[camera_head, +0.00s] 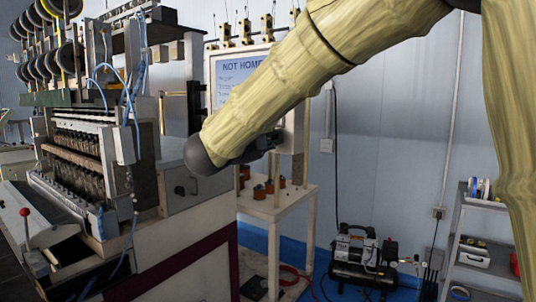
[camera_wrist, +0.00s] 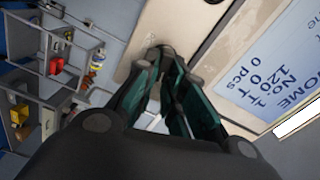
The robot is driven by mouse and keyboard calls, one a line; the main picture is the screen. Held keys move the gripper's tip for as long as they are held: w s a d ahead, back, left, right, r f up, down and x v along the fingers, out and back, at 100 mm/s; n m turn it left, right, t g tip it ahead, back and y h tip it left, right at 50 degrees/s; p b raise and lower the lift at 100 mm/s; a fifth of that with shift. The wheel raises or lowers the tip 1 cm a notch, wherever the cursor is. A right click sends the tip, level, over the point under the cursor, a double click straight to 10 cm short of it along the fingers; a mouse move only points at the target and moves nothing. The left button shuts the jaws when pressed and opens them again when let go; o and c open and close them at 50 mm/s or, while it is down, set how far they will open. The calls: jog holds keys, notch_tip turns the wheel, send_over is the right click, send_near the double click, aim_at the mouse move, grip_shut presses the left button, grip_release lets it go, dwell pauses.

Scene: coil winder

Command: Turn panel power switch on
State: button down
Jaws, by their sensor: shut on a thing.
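The operator panel (camera_head: 218,68) with a lit screen (camera_head: 238,80) reading "NOT HOME" stands behind my arm. In the wrist view the same screen (camera_wrist: 270,85) is at the right, beside the panel's beige face (camera_wrist: 185,22). My gripper (camera_wrist: 168,56) has its fingertips close together at this beige face. The jaws are shut on a small part there, apparently the panel power switch, which the fingers hide almost fully. In the head view my gripper (camera_head: 274,138) is at the panel's lower right, and my forearm covers much of the panel. The switch position cannot be told.
The coil winder (camera_head: 90,150) fills the left. A small white table (camera_head: 285,207) with copper spools is below the panel. A compressor (camera_head: 360,262) stands on the floor, and a grey shelf (camera_head: 485,250) is at the right.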

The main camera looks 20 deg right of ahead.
jog(key=shift+d+f+m+b, duration=0.15)
jog(key=shift+f+m+b, duration=0.05)
jog(key=shift+m+b, duration=1.25)
jog(key=shift+b, duration=0.45)
jog(key=c, duration=1.5)
grip_release()
jog(key=v, duration=1.2)
